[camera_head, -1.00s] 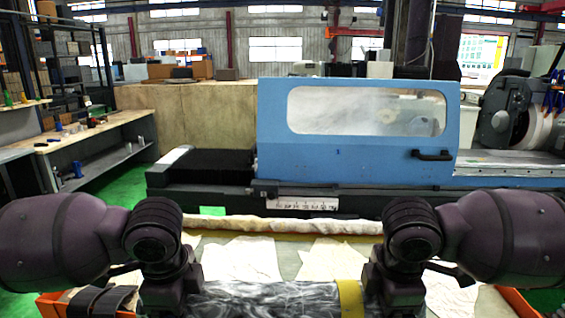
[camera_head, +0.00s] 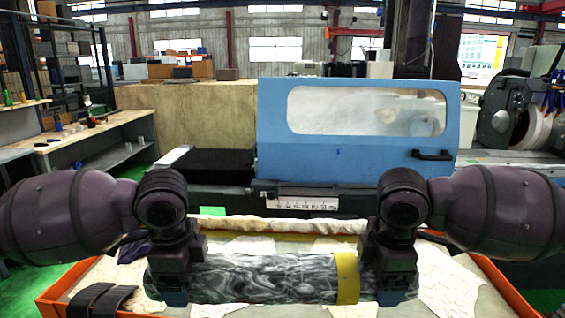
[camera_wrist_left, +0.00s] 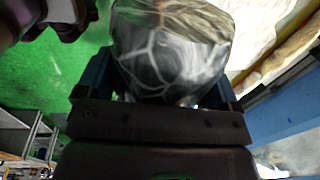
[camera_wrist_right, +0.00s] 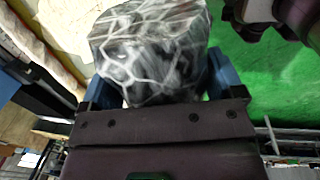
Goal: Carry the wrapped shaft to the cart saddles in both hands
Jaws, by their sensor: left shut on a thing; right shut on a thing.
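The wrapped shaft (camera_head: 268,278) lies level across the front of the head view, dark and marbled under clear film, with a yellow band (camera_head: 347,278) near its right end. My left gripper (camera_head: 172,290) is shut on its left end and my right gripper (camera_head: 395,290) on its right end. In the left wrist view the wrapped shaft (camera_wrist_left: 170,50) sits between the blue fingers. In the right wrist view the shaft (camera_wrist_right: 150,50) also sits between the fingers. I cannot make out cart saddles in these views.
An orange-edged tray or table (camera_head: 58,292) with pale cloths (camera_head: 450,288) lies under the shaft. A padded roll (camera_head: 285,225) runs along its far side. Beyond stands the blue-doored grinder (camera_head: 357,130). Green floor and a workbench (camera_head: 95,130) are at left.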

